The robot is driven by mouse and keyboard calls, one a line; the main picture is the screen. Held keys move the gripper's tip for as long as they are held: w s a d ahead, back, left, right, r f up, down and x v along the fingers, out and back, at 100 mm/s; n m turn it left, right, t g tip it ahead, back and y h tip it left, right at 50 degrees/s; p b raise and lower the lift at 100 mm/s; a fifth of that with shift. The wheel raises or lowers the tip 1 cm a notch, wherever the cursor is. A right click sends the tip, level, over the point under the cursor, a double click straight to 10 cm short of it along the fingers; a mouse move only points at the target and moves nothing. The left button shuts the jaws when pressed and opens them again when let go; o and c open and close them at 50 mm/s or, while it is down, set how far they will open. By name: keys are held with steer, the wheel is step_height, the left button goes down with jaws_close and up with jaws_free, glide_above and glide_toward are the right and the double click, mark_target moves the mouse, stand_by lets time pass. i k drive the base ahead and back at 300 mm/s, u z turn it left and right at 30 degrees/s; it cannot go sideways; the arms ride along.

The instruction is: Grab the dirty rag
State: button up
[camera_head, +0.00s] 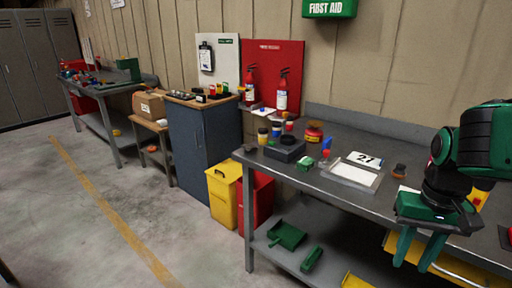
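I cannot clearly pick out a dirty rag. A small green crumpled-looking item (305,163) lies on the near grey workbench (350,201), left of the white-topped tray; it may be cloth, but it is too small to tell. A small dark and orange item (399,170) sits on the same bench, close to my arm, and its kind is also unclear. My gripper (414,262) hangs at the right, in front of the bench edge, fingers pointing down. My arm hides part of the bench's right end.
A green dustpan (287,235) lies on the lower shelf. Yellow (223,193) and red bins stand left. The floor at left is clear.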

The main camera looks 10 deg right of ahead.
mark_target(249, 147)
steer(key=u, duration=0.05)
steer(key=i, duration=0.85)
